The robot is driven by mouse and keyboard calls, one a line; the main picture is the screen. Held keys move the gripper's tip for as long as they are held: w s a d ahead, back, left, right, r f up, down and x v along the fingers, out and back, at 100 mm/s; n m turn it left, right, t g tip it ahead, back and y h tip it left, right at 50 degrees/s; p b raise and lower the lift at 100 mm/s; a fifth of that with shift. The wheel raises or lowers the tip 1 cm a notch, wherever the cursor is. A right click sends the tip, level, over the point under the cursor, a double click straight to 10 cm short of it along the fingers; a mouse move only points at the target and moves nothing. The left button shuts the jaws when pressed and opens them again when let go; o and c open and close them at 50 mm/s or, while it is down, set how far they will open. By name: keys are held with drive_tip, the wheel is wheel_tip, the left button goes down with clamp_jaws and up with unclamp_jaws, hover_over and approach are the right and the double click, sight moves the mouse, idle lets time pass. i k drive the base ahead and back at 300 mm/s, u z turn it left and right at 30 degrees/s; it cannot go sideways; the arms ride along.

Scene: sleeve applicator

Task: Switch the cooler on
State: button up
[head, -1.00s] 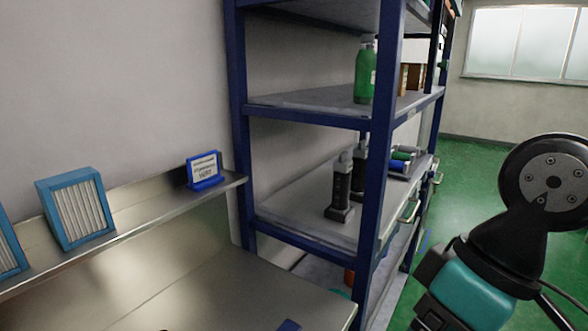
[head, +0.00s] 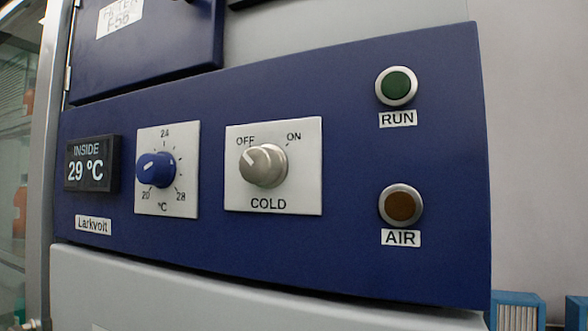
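The cooler's blue control panel (head: 350,260) fills most of the head view. Its grey COLD knob (head: 265,166) sits on a white plate, with its pointer line towards OFF at the upper left; ON is marked at the upper right. A display (head: 91,164) reads INSIDE 29 °C. A green RUN lamp (head: 396,86) and an amber-brown AIR lamp (head: 400,205) are at the right; both look dark. My gripper is not in view.
A blue filter door (head: 145,45) is above the panel at the upper left. A pale grey cabinet front (head: 250,305) is below. A glass-fronted cabinet stands at the left edge. Blue-framed filters (head: 517,310) show at the lower right, before a plain wall.

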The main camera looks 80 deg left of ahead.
sight(266, 167)
drive_tip(key=z, duration=1.4)
drive_tip(key=i, duration=0.7)
drive_tip(key=u, duration=4.45)
drive_tip(key=i, duration=0.5)
drive_tip(key=u, duration=0.1)
